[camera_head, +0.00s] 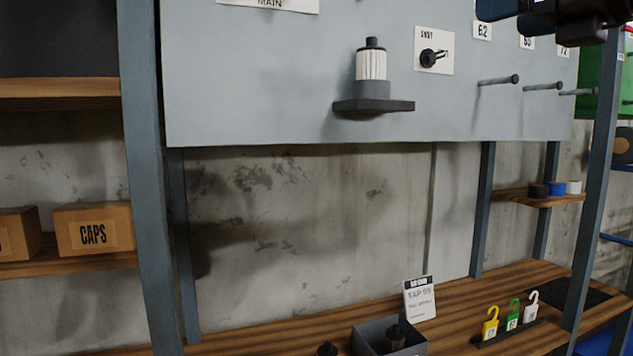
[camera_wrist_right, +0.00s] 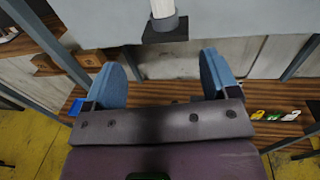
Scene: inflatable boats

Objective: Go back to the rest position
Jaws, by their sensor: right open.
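My right gripper (camera_wrist_right: 162,68) is open in the right wrist view, with its two blue fingers wide apart and nothing between them. In the head view, dark parts of my right arm show at the top right edge, in front of the grey panel (camera_head: 250,90). Beyond the fingers in the wrist view is a white ribbed cylinder (camera_wrist_right: 163,8) on a dark shelf bracket. The same ribbed cylinder (camera_head: 371,66) stands upright on its bracket in the head view, apart from my arm. My left gripper is not in view.
A wooden bench (camera_head: 460,300) holds a grey bin (camera_head: 365,333), a label card (camera_head: 419,298) and yellow, green and white hooked tags (camera_head: 513,315). Pegs (camera_head: 498,80) stick out of the panel. Blue-grey posts (camera_head: 150,180) stand left and right. A CAPS box (camera_head: 93,229) sits on the left shelf.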

